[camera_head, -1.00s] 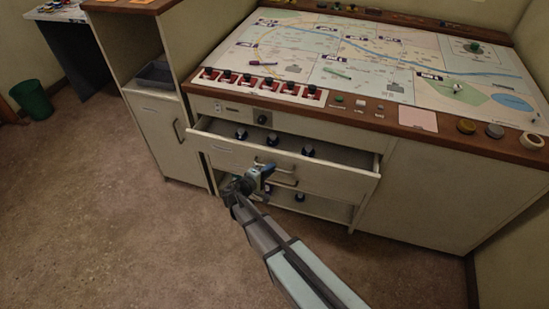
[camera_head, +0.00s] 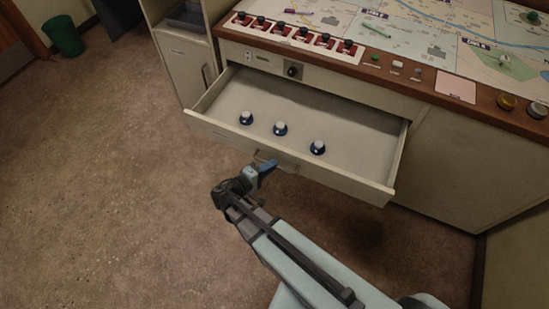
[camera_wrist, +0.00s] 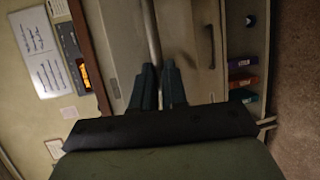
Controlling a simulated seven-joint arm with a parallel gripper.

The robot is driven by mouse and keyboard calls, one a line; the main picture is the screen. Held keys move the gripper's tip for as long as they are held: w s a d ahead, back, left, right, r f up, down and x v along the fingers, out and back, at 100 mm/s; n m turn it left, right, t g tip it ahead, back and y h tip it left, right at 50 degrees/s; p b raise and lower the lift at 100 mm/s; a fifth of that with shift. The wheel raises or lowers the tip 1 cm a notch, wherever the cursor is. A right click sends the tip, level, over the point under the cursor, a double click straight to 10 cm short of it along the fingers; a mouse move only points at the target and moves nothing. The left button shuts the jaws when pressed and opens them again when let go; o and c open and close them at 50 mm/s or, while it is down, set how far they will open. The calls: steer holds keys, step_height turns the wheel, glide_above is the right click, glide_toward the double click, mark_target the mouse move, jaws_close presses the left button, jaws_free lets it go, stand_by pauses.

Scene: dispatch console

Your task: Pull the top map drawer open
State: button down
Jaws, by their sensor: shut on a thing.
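The top map drawer (camera_head: 222,129) stands pulled well out of the cream console. Its tray is open to view, with three dark blue, white-topped pieces (camera_head: 280,128) on its floor. My gripper (camera_head: 267,167) is at the drawer's front face, at its bar handle (camera_head: 288,168). In the wrist view, my gripper's blue-grey fingers (camera_wrist: 159,85) are shut on the handle (camera_wrist: 151,28), one on each side of the bar. The fingers and wrist hide part of the handle.
The console top carries a large map (camera_head: 420,28) and a row of red switches (camera_head: 295,36) above the drawer. A side cabinet (camera_head: 186,68) stands to the left. A green bin (camera_head: 65,38) is far left. The brown floor before the console is clear.

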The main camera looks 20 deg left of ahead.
steer(key=shift+s, duration=0.4)
steer(key=c, duration=1.2)
jaws_free()
steer(key=v, duration=1.3)
steer(key=shift+s+a+r, duration=0.1)
steer(key=shift+s+a, duration=0.05)
steer(key=shift+s, duration=0.2)
